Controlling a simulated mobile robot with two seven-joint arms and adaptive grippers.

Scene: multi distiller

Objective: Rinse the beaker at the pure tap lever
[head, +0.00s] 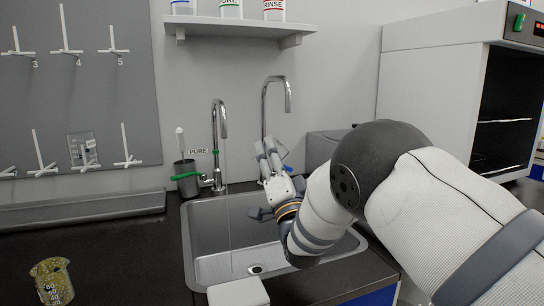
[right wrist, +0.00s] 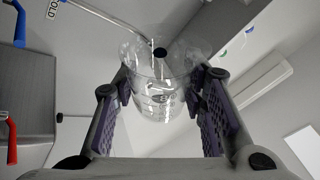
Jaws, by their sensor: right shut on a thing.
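The pure tap (head: 220,130) is a curved metal spout at the left of the sink. A PURE label (head: 199,151) is beside it, and a green lever (head: 186,176) sticks out to its left. A thin stream (head: 228,205) falls from the spout into the sink. My right gripper (head: 270,165) is over the sink, to the right of the stream. In the right wrist view it is shut on a clear glass beaker (right wrist: 158,85) held between both finger pads. The beaker cannot be made out in the head view.
The metal sink (head: 205,272) has a second tall tap (head: 277,85) behind it. A dark cup (head: 185,165) is left of the tap. The wrist view shows blue (right wrist: 18,22) and red (right wrist: 11,140) levers.

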